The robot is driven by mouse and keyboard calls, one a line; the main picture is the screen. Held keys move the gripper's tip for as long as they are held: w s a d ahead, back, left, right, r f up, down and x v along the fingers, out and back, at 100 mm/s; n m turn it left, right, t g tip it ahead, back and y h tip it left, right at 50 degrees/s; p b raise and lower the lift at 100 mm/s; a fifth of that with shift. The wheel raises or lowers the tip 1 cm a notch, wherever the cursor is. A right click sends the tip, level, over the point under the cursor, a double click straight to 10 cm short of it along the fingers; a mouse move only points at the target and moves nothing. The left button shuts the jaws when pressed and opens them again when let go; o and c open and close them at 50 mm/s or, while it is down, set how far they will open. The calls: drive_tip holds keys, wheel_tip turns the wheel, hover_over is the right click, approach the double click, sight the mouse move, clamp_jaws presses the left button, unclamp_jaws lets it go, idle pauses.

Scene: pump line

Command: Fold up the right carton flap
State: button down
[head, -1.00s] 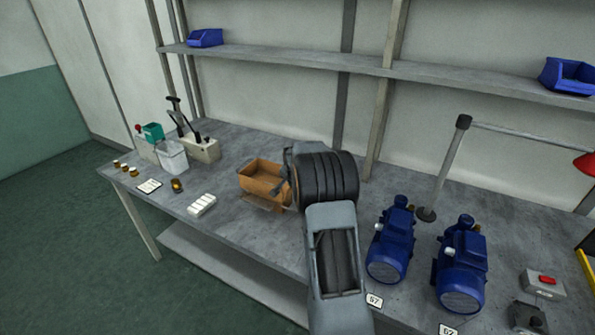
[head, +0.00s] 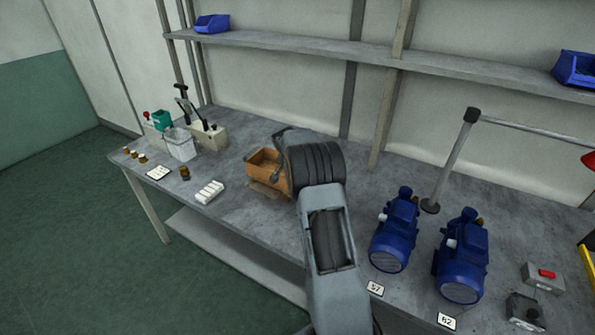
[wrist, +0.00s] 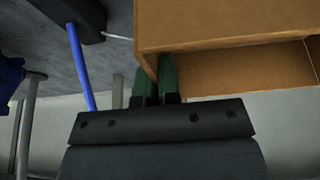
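The open brown carton (head: 263,168) stands on the bench left of my arm in the head view. A flap (head: 266,188) sticks out low on its near side. My arm covers the carton's right side, so the right flap is hidden there. In the wrist view the carton (wrist: 230,22) fills the upper right.
White parts (head: 209,192), a white bin (head: 180,145) and a lever press (head: 206,130) stand left of the carton. Two blue pumps (head: 395,235) (head: 461,256) stand to the right. A grey post (head: 451,165) rises behind them. Bench between carton and white parts is clear.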

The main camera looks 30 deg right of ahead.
drive_tip(key=c, duration=1.3)
unclamp_jaws()
drive_tip(key=shift+r, duration=0.1)
drive_tip(key=b+v, duration=0.1)
drive_tip(key=v, duration=1.2)
drive_tip(key=shift+a+r+b, duration=0.1)
drive_tip(key=shift+r+b, duration=0.2)
drive_tip(key=shift+r, duration=0.05)
